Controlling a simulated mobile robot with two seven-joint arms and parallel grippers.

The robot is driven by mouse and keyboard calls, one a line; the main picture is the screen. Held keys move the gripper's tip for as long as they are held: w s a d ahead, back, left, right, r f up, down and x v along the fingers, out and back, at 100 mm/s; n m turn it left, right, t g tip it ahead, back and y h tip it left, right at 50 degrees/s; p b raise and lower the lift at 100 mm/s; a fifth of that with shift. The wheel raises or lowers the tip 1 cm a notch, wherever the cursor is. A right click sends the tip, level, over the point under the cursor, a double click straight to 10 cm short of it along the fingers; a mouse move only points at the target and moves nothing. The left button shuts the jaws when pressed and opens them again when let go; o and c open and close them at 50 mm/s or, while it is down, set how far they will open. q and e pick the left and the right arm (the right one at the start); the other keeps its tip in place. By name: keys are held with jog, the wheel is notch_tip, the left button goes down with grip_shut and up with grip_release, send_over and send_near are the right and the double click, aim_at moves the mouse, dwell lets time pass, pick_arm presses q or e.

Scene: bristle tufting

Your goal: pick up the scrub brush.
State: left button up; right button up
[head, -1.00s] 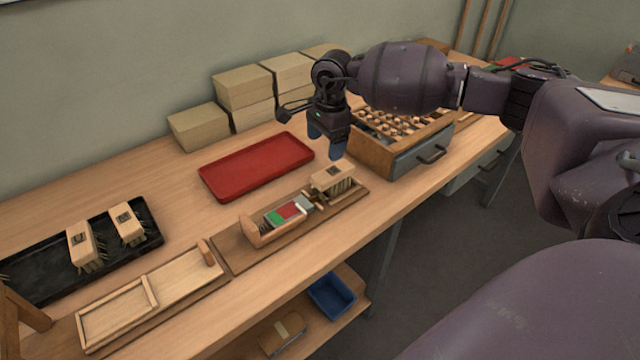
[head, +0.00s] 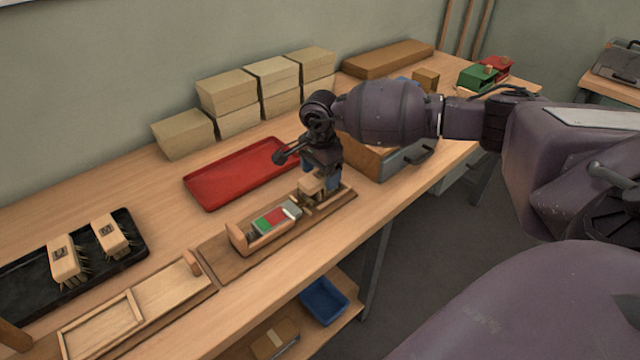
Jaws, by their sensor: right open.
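The scrub brush (head: 311,186) is a small light wooden block with bristles. It sits at the right end of a wooden fixture board (head: 217,258), beside a part with green, red and grey patches (head: 270,218). My right gripper (head: 320,184) is lowered over this brush, with its blue-tipped fingers beside the block. Its jaws are open, and part of the brush is hidden behind them. Two more brushes, one at the left (head: 64,260) and one beside it (head: 111,236), lie in a black tray (head: 20,306). My left gripper is not in view.
A red tray (head: 232,176) lies behind the fixture. Several cardboard boxes (head: 226,92) stand along the wall. A wooden drawer box (head: 372,164) stands right of the gripper, partly hidden by my arm. A flat wooden frame (head: 104,322) lies front left. A blue bin (head: 324,298) sits on the lower shelf.

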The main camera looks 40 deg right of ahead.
aim_at(320, 175)
notch_tip(320, 175, down, 3)
jog(key=shift+f, duration=0.15)
jog(key=c, duration=1.1)
jog(key=shift+o, duration=0.2)
